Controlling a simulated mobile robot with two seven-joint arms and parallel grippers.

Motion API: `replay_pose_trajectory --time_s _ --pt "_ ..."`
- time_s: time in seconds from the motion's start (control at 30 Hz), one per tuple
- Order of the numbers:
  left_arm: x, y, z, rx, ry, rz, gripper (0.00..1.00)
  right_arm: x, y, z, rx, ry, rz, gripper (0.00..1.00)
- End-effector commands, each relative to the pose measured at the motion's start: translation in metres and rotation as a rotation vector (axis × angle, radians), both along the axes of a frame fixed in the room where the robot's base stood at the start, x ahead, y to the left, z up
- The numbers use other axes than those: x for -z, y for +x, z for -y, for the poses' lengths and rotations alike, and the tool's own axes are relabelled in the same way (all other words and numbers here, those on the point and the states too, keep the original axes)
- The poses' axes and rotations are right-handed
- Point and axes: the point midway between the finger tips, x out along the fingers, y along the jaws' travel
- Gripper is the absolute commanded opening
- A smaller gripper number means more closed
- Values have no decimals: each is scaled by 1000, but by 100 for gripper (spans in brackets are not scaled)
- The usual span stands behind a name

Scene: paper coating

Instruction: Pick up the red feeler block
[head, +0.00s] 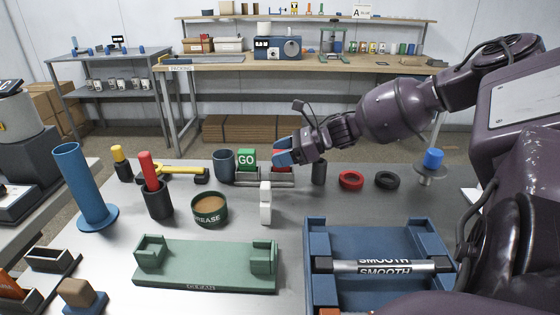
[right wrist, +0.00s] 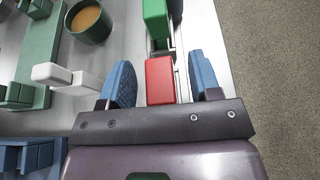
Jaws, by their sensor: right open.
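The red feeler block (right wrist: 160,82) shows in the right wrist view between the two blue fingers of my right gripper (right wrist: 164,84). The fingers are apart, with a visible gap on each side of the block. In the head view my right gripper (head: 284,156) is at the rack at the back of the table and hides most of the red block (head: 279,154). A green block marked GO (head: 247,159) stands left of it on the same grey rack (head: 262,182); the green block also shows in the right wrist view (right wrist: 156,22). My left gripper is not in view.
A white upright piece (head: 265,203) and a grease tub (head: 210,209) stand in front of the rack. A dark blue cup (head: 224,163) is left of it and a dark cylinder (head: 319,172) right. A green cradle (head: 205,265) and a blue tray (head: 318,240) are nearer.

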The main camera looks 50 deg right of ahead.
Motion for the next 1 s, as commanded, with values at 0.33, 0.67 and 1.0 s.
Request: replay_pose_trajectory --time_s 0.33,0.67,1.0 --pt "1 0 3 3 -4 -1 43 0 0 0 0 -1 -1 10" --pt "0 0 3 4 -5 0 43 -3 0 0 0 -1 1 4" --pt "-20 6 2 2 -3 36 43 -64 -1 0 -1 -3 13 4"
